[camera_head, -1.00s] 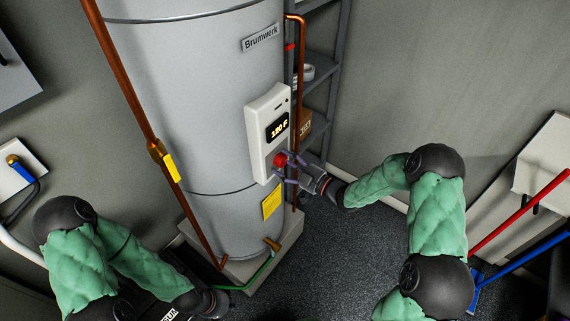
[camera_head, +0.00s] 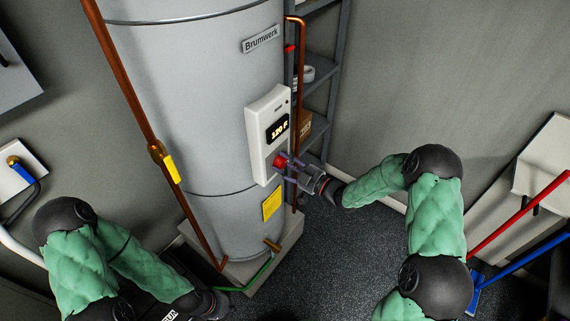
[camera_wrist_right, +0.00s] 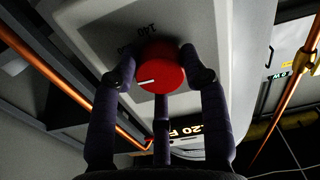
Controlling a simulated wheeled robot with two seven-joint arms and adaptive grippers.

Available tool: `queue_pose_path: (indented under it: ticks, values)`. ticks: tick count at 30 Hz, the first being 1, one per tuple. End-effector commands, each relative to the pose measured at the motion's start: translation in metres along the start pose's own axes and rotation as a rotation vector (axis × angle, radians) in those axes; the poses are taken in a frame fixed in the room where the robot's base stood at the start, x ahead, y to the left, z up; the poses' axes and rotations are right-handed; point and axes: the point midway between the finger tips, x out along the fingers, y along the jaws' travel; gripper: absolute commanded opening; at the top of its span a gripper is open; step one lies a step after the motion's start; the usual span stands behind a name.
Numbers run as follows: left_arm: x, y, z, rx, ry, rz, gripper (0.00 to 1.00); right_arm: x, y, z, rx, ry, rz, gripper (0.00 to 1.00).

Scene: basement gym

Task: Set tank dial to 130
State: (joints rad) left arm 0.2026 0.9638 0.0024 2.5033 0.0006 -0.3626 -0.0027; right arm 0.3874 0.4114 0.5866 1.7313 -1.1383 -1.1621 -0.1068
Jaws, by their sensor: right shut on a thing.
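The grey water tank (camera_head: 195,110) carries a white control panel (camera_head: 259,148) with a lit display (camera_head: 277,128) that appears to read 120 F. The red dial (camera_head: 280,161) sits on the panel below the display. My right gripper (camera_head: 288,165) is at the dial, its fingers shut around it. In the right wrist view the red dial (camera_wrist_right: 162,70) with its white pointer line lies between the dark fingers of my right gripper (camera_wrist_right: 160,78). My left arm is at the lower left; its gripper (camera_head: 212,303) is small and dark near the bottom edge, its fingers not clear.
Copper pipes (camera_head: 130,85) run beside the tank. A grey shelf rack (camera_head: 325,95) stands behind it on the right. A yellow label (camera_head: 271,204) is below the panel. Red and blue handles (camera_head: 520,215) lean at the far right. Dark floor lies open in front.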

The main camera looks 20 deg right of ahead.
Motion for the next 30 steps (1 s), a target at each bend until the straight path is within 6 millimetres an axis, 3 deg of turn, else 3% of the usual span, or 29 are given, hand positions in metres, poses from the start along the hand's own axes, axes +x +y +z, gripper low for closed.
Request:
queue_pose_path:
  ticks: [21, 30]
  values:
    - [-0.019, 0.007, 0.001, 0.000, 0.000, 0.000, 0.00, 0.000, -0.001, 0.001, 0.545, -0.005, 0.000, 0.12]
    - [-0.024, 0.009, 0.001, 0.000, 0.000, 0.000, 0.00, -0.001, -0.002, 0.002, 0.691, -0.005, 0.000, 0.12]
